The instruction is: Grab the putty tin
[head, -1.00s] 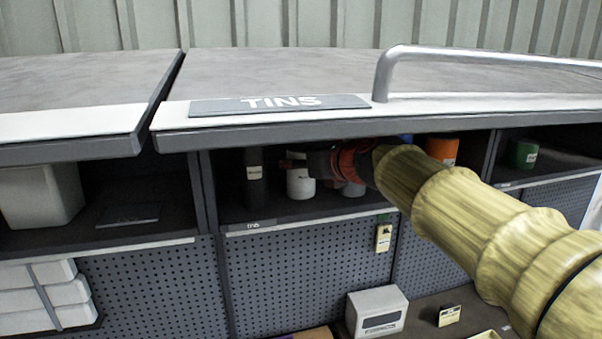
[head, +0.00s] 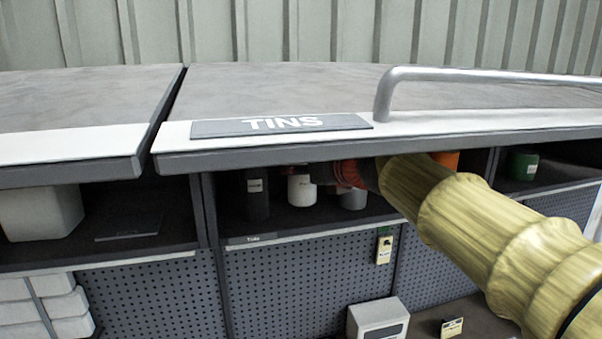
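Several tins stand in the shelf bay under the counter marked TINS: a dark tin (head: 257,203) at the left, a white tin (head: 301,193) beside it, and a grey tin (head: 353,201) to the right. I cannot read their labels, so I cannot tell which is the putty tin. My gripper (head: 322,178) reaches into the bay from the right, close to the right side of the white tin and above the grey one. Its fingers are small and in shadow. I cannot tell whether they touch a tin or are open.
The counter's front edge (head: 250,160) overhangs the bay, with a metal rail (head: 480,75) on top. An orange tin (head: 446,159) is partly hidden behind my arm. A green tin (head: 523,166) stands in the right bay. A grey bin (head: 40,212) stands in the left bay.

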